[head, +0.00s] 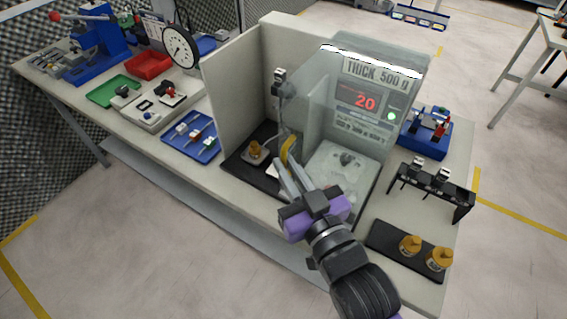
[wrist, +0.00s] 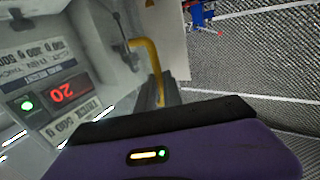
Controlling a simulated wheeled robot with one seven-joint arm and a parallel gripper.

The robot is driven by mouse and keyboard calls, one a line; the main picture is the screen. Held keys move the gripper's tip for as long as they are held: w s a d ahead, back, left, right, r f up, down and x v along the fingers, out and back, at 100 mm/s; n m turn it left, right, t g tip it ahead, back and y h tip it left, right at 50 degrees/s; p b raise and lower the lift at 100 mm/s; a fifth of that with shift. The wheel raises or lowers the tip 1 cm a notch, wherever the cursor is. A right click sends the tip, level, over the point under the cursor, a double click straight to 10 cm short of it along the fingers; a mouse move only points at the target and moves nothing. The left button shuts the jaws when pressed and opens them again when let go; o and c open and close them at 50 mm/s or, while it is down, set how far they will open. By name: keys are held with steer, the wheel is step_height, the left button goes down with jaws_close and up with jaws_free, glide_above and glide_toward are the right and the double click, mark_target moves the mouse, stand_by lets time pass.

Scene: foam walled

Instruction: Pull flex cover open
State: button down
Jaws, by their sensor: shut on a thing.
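A translucent cover (head: 312,112) stands over a grey machine (head: 375,115) with a red 20 on its display (head: 365,102) and a "THICK 500 g" label. A curved yellow handle (head: 286,150) is at the cover's front left edge. My gripper (head: 289,168) is shut on the yellow handle. In the wrist view the handle (wrist: 150,62) runs down between the dark fingers (wrist: 160,92). The fingers hide its lower end. The display (wrist: 68,92) also shows there, turned upside down. How far the cover stands open I cannot tell.
Pale panels (head: 238,85) wall the machine's left and back. A brass weight (head: 255,149) sits on a dark mat left of my gripper. A black rack (head: 432,188) and a black tray (head: 408,250) with two brass weights stand at right. A blue tray (head: 191,137) lies left.

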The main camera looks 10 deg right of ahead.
steer(key=c, duration=1.5)
jaws_free()
steer(key=b+v, duration=0.1)
steer(key=v, duration=0.6)
steer(key=shift+s+b, duration=0.35)
steer(key=shift+b, duration=0.05)
steer(key=shift+r, duration=0.1)
